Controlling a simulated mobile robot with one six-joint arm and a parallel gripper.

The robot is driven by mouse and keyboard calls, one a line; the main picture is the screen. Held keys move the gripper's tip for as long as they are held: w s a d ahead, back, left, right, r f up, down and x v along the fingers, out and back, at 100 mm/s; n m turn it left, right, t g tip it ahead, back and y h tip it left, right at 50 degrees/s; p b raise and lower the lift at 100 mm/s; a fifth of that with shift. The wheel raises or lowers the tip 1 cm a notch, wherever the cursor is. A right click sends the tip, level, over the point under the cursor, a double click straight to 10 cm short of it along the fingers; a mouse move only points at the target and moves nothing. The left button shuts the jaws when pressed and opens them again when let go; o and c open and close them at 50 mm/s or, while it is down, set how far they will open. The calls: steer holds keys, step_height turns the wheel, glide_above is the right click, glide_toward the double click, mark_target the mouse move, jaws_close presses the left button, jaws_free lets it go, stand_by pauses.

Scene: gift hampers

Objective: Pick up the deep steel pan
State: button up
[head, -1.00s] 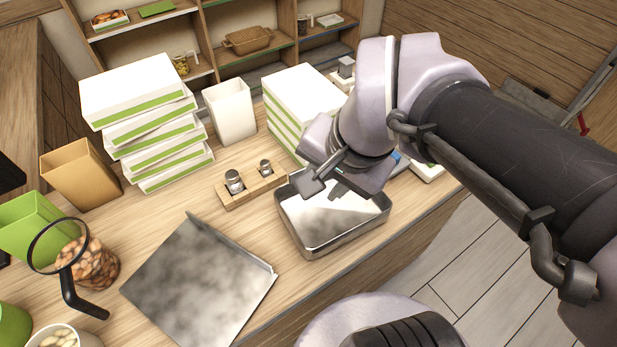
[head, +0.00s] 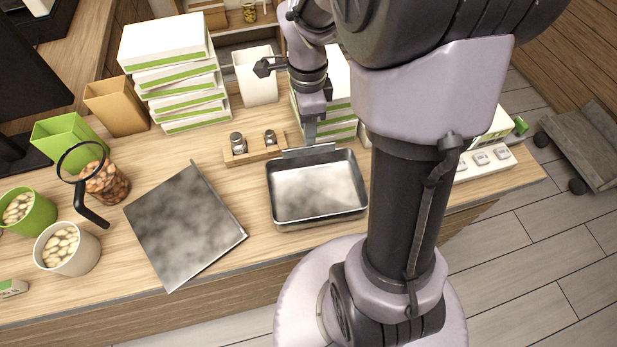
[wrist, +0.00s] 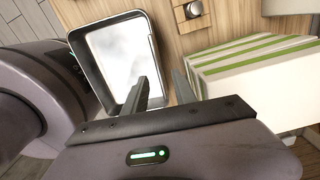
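The deep steel pan (head: 318,212) is a shiny rectangular pan with rounded corners and upright walls, resting on the wooden counter. It looks empty. My gripper (head: 309,150) is at its far wall in the head view, pointing down. In the wrist view, my gripper (wrist: 160,78) is open, with a gap between its two fingers. One finger overlaps the inside of the pan (wrist: 112,50) and the other is outside, so the wall runs between them. I cannot tell whether either finger touches the wall.
A flat steel sheet (head: 185,225) lies left of the pan. A wooden holder with two small jars (head: 255,153) stands just behind it. White box stacks (head: 175,75) and a white bin (head: 256,76) are at the back. Pots and a nut jar (head: 107,184) stand left.

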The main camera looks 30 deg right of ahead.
step_height(320, 180, down, 7)
steer(key=shift+s+b, duration=0.15)
steer(key=shift+b, duration=0.8)
steer(key=shift+c, duration=0.2)
jaws_close()
stand_by(0.5)
